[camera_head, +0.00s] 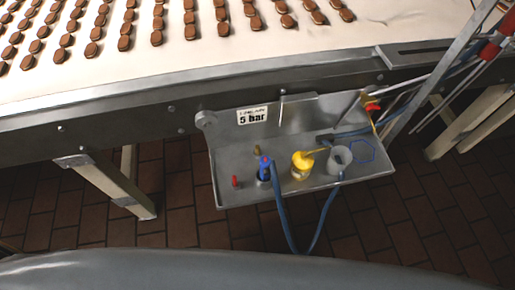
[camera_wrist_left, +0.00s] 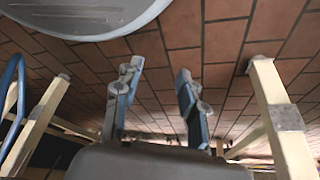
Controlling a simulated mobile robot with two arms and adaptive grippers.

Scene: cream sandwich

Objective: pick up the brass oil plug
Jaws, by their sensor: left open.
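A small brass-olive peg (camera_head: 257,150), likely the brass oil plug, stands near the back of a grey metal tray (camera_head: 222,160) in the head view. It is behind a blue fitting (camera_head: 265,165) with a blue hose. No gripper is near it in the head view. My left gripper (camera_wrist_left: 158,70) shows only in the left wrist view. Its two fingers are apart with nothing between them, over the brick floor. The plug is not in the left wrist view. My right gripper is in neither view.
The tray also holds a red peg (camera_head: 235,182), a yellow oil can (camera_head: 302,165) and a grey cup (camera_head: 340,157). A "5 bar" label (camera_head: 252,115) is on its back wall. The conveyor (camera_head: 250,55) with brown biscuits runs above. Blue hose (camera_head: 281,205) hangs over the front edge.

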